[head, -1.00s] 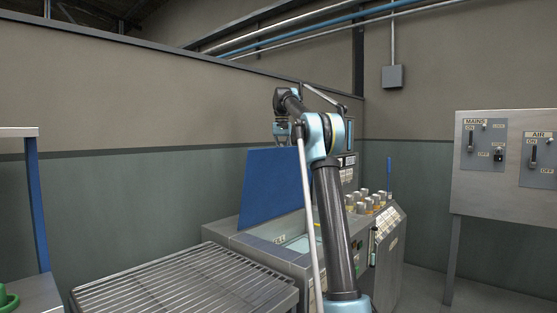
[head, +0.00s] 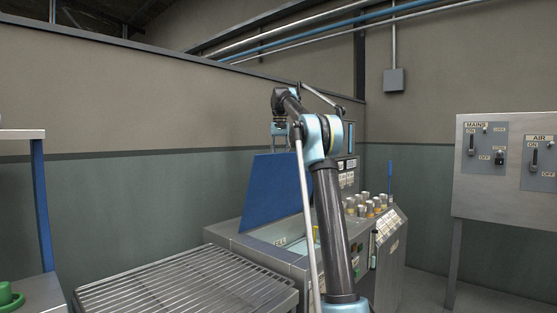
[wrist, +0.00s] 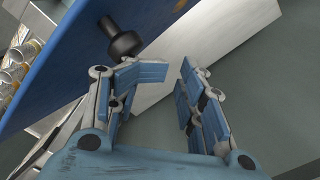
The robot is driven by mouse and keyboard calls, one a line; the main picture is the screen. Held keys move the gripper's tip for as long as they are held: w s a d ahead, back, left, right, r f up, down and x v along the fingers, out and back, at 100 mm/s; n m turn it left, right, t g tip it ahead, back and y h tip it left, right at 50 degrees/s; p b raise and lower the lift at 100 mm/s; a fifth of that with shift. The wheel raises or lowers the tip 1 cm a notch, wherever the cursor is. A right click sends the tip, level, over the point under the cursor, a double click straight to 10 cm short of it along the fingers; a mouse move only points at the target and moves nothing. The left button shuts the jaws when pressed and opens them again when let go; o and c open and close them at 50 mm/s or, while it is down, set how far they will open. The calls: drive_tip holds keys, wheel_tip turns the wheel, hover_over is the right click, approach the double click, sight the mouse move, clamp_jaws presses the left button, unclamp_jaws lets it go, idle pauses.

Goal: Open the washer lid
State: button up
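The washer lid is a blue panel (head: 268,190) standing raised at a tilt over the washer's open tub in the head view. In the wrist view the blue lid (wrist: 75,60) crosses the upper left, with a black knob (wrist: 124,42) on its face. My gripper (wrist: 163,78) is open and empty. The knob lies beyond and left of the fingers, not between them. In the head view my gripper (head: 279,130) is at the lid's upper edge, partly hidden by my arm. I cannot tell whether it touches the lid.
A switch panel (head: 505,165) is on the right. A wall (head: 150,190) runs behind.

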wheel_tip(320, 180, up, 8)
drive_tip(key=shift+f, duration=0.25)
idle(0.4)
drive_tip(key=shift+s, duration=0.1)
idle(0.4)
